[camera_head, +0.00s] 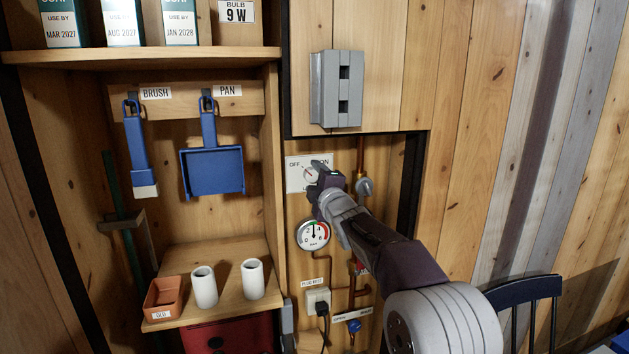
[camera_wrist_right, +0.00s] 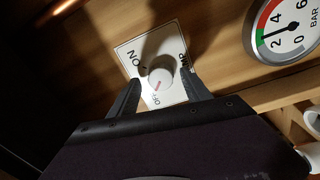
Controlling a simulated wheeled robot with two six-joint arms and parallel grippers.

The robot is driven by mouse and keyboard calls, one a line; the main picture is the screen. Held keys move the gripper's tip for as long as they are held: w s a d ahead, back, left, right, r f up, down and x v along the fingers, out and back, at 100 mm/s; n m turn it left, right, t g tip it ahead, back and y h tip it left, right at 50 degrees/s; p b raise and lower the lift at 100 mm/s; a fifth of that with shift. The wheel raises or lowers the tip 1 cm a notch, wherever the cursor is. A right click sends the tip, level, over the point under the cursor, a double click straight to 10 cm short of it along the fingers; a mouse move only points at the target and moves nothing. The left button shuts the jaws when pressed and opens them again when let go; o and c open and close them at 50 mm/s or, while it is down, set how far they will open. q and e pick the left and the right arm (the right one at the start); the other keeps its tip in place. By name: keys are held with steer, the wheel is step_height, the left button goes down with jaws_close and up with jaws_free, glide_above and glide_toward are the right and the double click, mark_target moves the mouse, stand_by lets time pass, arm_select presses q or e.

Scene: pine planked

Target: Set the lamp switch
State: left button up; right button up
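The lamp switch is a white plate (camera_head: 296,186) with OFF at its upper left and ON at its upper right, on the wooden wall in the head view. My right gripper (camera_head: 320,172) is in front of the plate and hides part of it. In the right wrist view the switch's round white knob (camera_wrist_right: 161,78) has a red mark pointing towards OFF. The fingers of my right gripper (camera_wrist_right: 160,74) stand apart on either side of the knob, with gaps showing. I cannot tell whether they reach its depth. My left gripper is not in view.
A pressure gauge (camera_head: 313,235) sits just below the plate, and a pipe valve (camera_head: 365,187) is to its right. A grey handle block (camera_head: 337,88) projects above. A shelf (camera_head: 215,283) with two white cups and a terracotta tray is lower left.

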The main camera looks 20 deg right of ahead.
steer(key=s+b, duration=0.2)
steer(key=s, duration=0.7)
steer(key=shift+d+f+b, duration=0.15)
steer(key=shift+f+b, duration=0.15)
